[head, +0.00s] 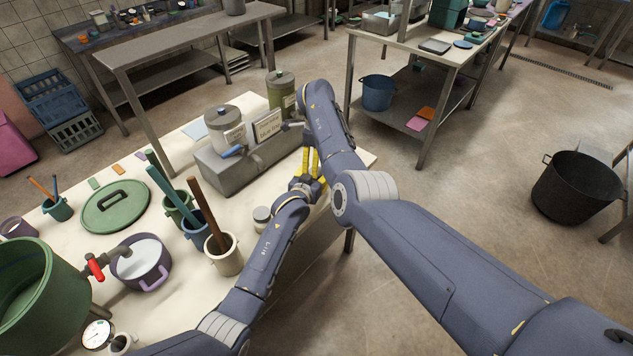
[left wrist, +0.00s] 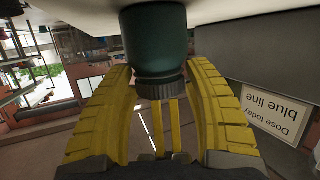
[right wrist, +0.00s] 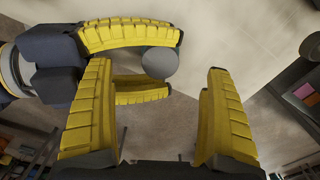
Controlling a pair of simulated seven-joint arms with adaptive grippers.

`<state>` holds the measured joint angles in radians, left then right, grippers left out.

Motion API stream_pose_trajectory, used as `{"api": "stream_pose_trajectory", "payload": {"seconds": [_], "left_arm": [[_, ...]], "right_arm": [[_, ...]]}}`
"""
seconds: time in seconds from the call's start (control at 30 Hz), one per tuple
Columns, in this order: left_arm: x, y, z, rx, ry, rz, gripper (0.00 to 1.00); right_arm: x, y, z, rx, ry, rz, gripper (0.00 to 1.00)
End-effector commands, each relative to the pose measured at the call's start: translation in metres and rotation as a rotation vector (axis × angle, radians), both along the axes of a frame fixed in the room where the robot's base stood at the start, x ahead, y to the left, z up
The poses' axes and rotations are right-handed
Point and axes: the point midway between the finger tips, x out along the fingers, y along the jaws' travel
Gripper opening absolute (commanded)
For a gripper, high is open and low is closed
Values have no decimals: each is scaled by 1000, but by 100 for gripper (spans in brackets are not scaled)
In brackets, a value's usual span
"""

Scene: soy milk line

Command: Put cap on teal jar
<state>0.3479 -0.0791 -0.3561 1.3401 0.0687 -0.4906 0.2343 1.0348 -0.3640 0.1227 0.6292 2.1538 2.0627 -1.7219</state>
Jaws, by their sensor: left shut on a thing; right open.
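The teal jar (left wrist: 158,40) shows in the left wrist view, which is upside down, with a dark grey ribbed cap or collar (left wrist: 160,88) at its neck. My left gripper (left wrist: 160,66) is shut on the jar, a finger on each side. In the right wrist view a round grey top (right wrist: 160,62) lies between the left gripper's fingertips; it looks like the cap on the jar. My right gripper (head: 310,165) is open and empty, pointing down close above the left one. The jar is hidden behind my arms in the head view.
A grey dispenser block (head: 240,165) with a blue line sign (head: 268,126) stands just behind the grippers. A small lidded jar (head: 262,217), a tool pot (head: 223,255), a purple pot (head: 141,264) and a green lid (head: 115,208) occupy the table to the left.

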Motion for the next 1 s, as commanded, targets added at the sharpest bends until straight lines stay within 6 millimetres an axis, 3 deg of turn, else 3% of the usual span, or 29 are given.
{"api": "stream_pose_trajectory", "payload": {"seconds": [0.23, 0.37, 0.8, 1.0], "left_arm": [[-1, 1, -4, 3, 7, 1, 0], [-1, 1, -4, 3, 7, 1, 0], [-2, 1, -4, 3, 7, 1, 0], [-2, 1, -4, 3, 7, 1, 0]], "right_arm": [[0, 0, 2, 0, -1, 0, 87], [1, 0, 13, -1, -3, 0, 87], [1, 0, 87, 0, -3, -1, 87], [0, 0, 109, 0, -2, 0, 87]]}}
